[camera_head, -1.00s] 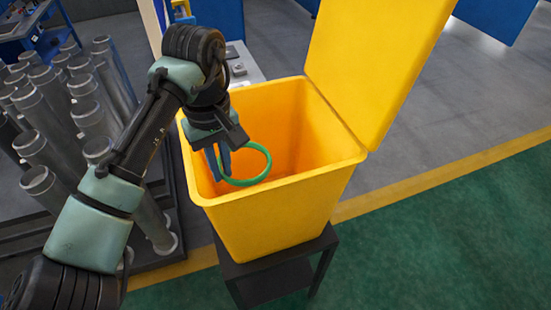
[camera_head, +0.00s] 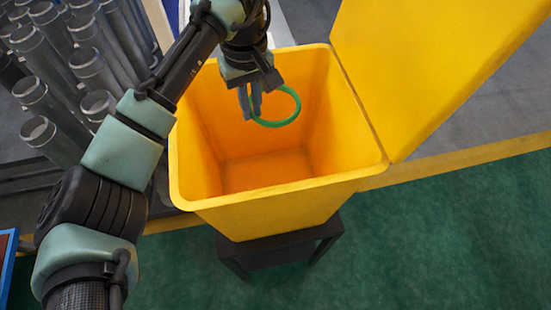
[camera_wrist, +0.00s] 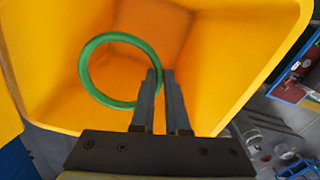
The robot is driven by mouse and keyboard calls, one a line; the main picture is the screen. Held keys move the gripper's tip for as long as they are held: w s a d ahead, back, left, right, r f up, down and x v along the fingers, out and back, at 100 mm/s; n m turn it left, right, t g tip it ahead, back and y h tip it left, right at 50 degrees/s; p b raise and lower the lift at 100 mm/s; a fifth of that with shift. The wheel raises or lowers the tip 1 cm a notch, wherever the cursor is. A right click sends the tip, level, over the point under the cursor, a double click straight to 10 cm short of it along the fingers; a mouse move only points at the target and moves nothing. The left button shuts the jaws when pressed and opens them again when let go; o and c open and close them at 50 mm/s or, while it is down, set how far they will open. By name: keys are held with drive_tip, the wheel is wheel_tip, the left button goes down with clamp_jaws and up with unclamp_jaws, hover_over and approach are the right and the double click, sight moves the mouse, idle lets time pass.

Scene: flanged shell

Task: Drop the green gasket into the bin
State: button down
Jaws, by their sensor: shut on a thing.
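The green gasket (camera_head: 297,113) is a thin ring held at one edge by my gripper (camera_head: 251,107). In the head view the ring appears over the open mouth of the yellow bin (camera_head: 275,205), toward its back side. In the wrist view the green gasket (camera_wrist: 84,66) shows left of the fingertips of my gripper (camera_wrist: 160,80), with the inside of the yellow bin (camera_wrist: 215,70) behind it. My gripper is shut on the ring's edge. The exact height of the ring relative to the bin's rim is hard to tell.
The bin's raised lid (camera_head: 415,65) stands open at the right. The bin rests on a dark stand (camera_head: 280,250). Several grey metal pipes (camera_head: 85,65) stand in a rack at the left. Green floor (camera_head: 430,230) is clear in front and to the right.

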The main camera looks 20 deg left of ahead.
wheel_tip(320, 180, down, 2)
drive_tip(key=shift+w+f+b, duration=0.1)
drive_tip(key=shift+b, duration=0.45)
drive_tip(key=c, duration=0.8)
unclamp_jaws()
drive_tip(key=shift+c, duration=0.2)
wheel_tip(320, 180, up, 13)
drive_tip(key=b, duration=0.2)
